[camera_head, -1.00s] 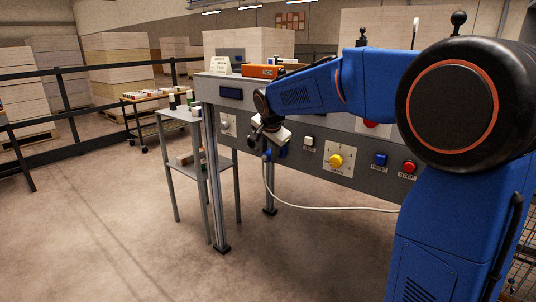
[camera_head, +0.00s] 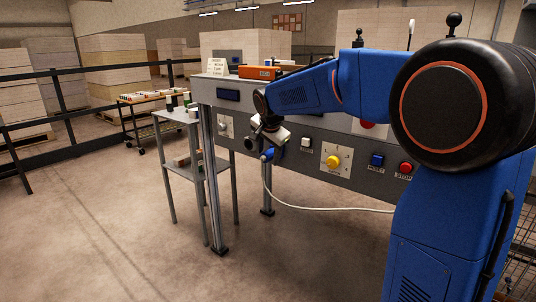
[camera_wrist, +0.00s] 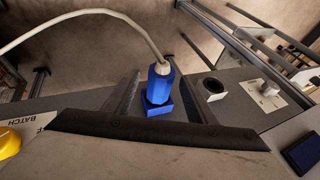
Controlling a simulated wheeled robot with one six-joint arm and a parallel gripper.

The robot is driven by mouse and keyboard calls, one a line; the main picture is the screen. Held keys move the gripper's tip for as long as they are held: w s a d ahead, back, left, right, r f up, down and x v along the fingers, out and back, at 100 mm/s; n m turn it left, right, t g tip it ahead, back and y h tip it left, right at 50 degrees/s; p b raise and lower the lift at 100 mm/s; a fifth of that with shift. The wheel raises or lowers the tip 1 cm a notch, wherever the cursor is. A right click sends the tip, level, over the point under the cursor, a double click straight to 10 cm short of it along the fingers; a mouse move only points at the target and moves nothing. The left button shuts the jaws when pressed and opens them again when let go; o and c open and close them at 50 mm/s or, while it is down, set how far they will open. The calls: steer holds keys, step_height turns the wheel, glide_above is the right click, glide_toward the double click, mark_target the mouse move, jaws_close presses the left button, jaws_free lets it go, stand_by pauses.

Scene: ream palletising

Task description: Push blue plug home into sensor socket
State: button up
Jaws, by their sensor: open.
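The blue plug (camera_wrist: 161,84), with a white cable running from its pale end, stands between the two fingers of my gripper (camera_wrist: 160,92) in the wrist view. The fingers are open, with a gap on each side of it. A square blue block (camera_wrist: 158,107) sits at the plug's base against the grey panel; I cannot tell if it is the socket, or how deep the plug sits. In the head view the plug (camera_head: 267,154) shows below my gripper (camera_head: 266,143), at the panel front, with the cable hanging down and running right.
The grey panel (camera_head: 310,158) carries a yellow knob (camera_head: 333,161), a blue button (camera_head: 377,160) and a red stop button (camera_head: 406,168) on the right. A side table (camera_head: 180,116) stands left.

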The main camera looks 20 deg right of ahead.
steer(key=v, duration=1.7)
steer(key=shift+s, duration=0.15)
steer(key=s+d+f+n, duration=0.2)
steer(key=s+f+n, duration=0.2)
steer(key=s+f, duration=0.4)
steer(key=s+d+f+n, duration=0.1)
steer(key=s+f+n, duration=0.3)
steer(key=s+f, duration=0.5)
steer(key=s+d+f+n+g+y, duration=0.1)
steer(key=s+f, duration=0.7)
steer(key=s, duration=1)
steer(key=d+n, duration=0.1)
steer(key=n, duration=0.1)
steer(key=shift+s+d+f+n, duration=0.2)
steer(key=shift+s+d+n, duration=0.1)
steer(key=shift+s+n, duration=0.1)
steer(key=shift+c, duration=0.4)
